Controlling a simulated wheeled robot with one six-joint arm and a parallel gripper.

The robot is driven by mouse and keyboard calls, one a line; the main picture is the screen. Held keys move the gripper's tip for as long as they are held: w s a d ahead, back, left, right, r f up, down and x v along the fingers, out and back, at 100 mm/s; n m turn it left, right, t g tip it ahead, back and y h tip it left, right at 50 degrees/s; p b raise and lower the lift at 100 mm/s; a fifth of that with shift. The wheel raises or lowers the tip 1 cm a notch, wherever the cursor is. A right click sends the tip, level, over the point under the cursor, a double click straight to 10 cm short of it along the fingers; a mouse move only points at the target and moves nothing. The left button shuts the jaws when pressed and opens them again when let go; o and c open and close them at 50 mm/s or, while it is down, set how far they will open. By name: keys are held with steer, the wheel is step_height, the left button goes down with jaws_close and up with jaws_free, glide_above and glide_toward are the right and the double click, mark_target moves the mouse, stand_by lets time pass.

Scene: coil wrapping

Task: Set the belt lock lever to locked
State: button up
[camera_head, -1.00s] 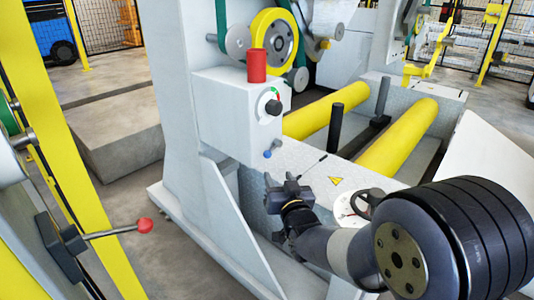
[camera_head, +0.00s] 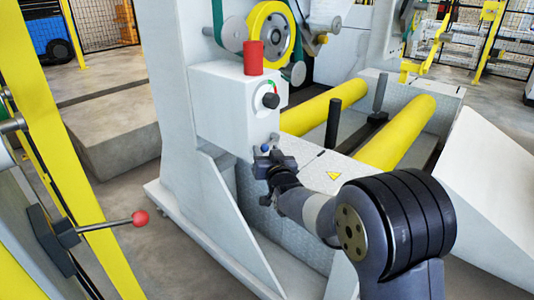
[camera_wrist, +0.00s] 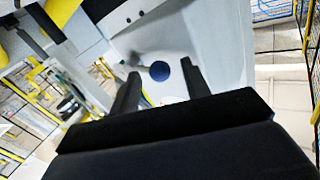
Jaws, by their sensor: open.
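A small lever with a blue ball knob (camera_head: 265,147) sticks out low on the front of the white control box (camera_head: 228,110). My gripper (camera_head: 268,158) is at this lever, just below and in front of the knob. In the wrist view the blue knob (camera_wrist: 159,71) shows between my two open fingers (camera_wrist: 160,84), with its short grey stem to the left. I cannot tell whether the fingers touch it. A second, longer lever with a red ball (camera_head: 140,218) stands at the far left, well away from my gripper. No label tells which is the belt lock.
A black rotary knob (camera_head: 271,101) and a red cylinder (camera_head: 254,57) are on the box above. Yellow rollers (camera_head: 397,132) lie to the right. A slanted white plate (camera_head: 213,195) braces the column beside my gripper.

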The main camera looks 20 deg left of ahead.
steer(key=shift+c, duration=0.3)
jaws_close()
stand_by(0.3)
